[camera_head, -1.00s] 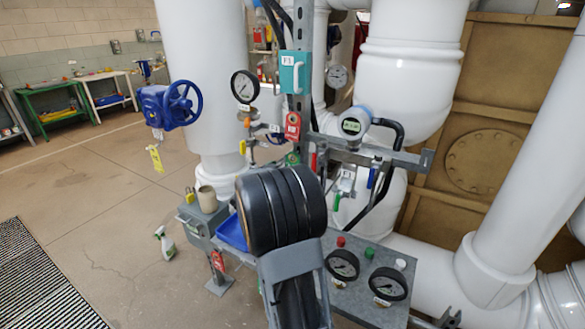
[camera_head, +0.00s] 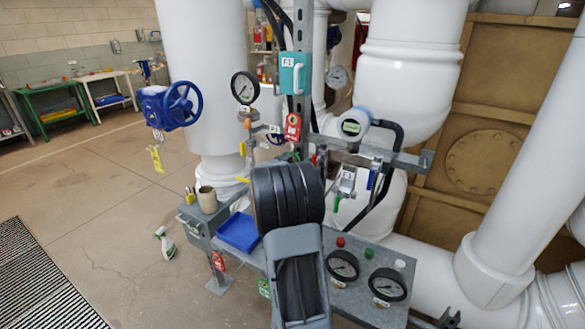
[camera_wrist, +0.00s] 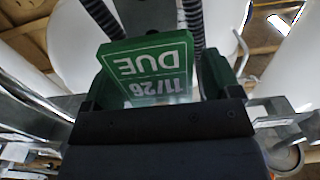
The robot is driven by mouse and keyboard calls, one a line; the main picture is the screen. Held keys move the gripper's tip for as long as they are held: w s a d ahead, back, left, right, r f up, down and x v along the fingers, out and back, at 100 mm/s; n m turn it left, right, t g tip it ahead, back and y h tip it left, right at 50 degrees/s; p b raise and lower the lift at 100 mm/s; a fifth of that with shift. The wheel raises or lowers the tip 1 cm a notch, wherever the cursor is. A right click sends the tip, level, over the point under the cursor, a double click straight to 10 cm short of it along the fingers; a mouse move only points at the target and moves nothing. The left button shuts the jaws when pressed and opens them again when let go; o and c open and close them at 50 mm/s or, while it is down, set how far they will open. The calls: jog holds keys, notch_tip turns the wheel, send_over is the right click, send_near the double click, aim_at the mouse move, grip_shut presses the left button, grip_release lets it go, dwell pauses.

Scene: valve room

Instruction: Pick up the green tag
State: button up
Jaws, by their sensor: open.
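In the wrist view, a green tag (camera_wrist: 150,62) with white lettering, "DUE" and "11/26", appears upside down and slightly tilted. It lies between the two dark green-edged fingers of my gripper (camera_wrist: 163,80). The fingers are apart, with a visible gap between the tag and the right finger. I cannot tell whether the left finger touches the tag. In the head view my own black arm hides the gripper. A small green tag-like piece (camera_head: 264,288) hangs below the bench edge there; I cannot tell whether it is the same tag.
A blue tray (camera_head: 238,232) sits on the grey bench, left of my arm. Two gauges (camera_head: 343,265) stand at right. Dark hoses (camera_wrist: 188,22) run close above the tag.

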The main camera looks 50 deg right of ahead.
jog(key=shift+c, duration=0.4)
jog(key=c, duration=0.9)
jog(key=v, duration=1.8)
jog(key=shift+r, duration=0.25)
